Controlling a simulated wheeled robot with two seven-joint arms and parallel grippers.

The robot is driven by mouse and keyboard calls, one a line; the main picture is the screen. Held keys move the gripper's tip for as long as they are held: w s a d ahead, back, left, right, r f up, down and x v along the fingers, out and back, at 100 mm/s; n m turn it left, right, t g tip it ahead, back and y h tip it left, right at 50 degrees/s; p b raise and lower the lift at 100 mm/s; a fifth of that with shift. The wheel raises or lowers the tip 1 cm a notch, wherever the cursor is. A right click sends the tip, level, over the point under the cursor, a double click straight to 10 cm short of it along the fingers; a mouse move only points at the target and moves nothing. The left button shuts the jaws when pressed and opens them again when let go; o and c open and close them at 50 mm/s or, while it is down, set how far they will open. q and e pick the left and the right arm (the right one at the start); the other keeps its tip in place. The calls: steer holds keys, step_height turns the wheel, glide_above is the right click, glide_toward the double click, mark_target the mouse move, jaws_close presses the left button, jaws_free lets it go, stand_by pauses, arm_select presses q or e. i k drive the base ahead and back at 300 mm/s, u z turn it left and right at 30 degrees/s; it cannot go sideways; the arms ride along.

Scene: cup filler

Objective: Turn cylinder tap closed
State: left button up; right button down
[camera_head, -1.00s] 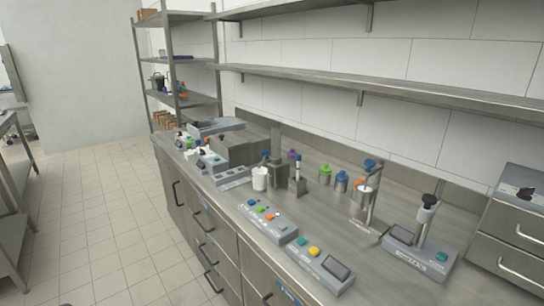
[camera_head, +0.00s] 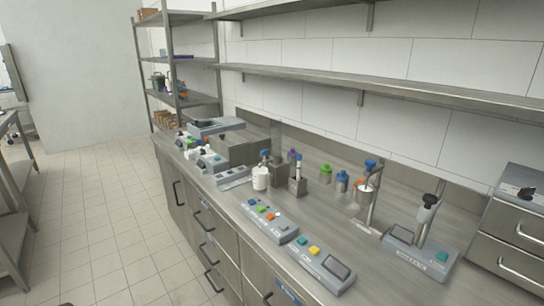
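Neither of my grippers shows in the head view. A metal stand (camera_head: 373,205) on the right half of the counter has a blue knob (camera_head: 371,164) at its top. A small steel cylinder (camera_head: 362,195) with orange on it is beside its post. A white cup (camera_head: 261,178) stands by a grey metal block (camera_head: 279,170), with a small blue part (camera_head: 265,155) just above the cup. I cannot tell for sure which of these is the cylinder tap, nor whether any tap is open or shut.
The steel counter (camera_head: 330,215) carries a button panel (camera_head: 268,220), a second panel with a screen (camera_head: 321,264), and a grey device with a black-topped lever (camera_head: 427,210). Lidded green (camera_head: 325,175) and blue (camera_head: 342,182) containers stand behind. A wall shelf (camera_head: 400,85) hangs above. Floor is clear at left.

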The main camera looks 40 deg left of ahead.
mark_target(264, 153)
steer(key=u, duration=0.05)
steer(key=k, duration=0.5)
steer(key=u, duration=0.75)
steer(key=i, duration=0.65)
steer(key=z, duration=0.1)
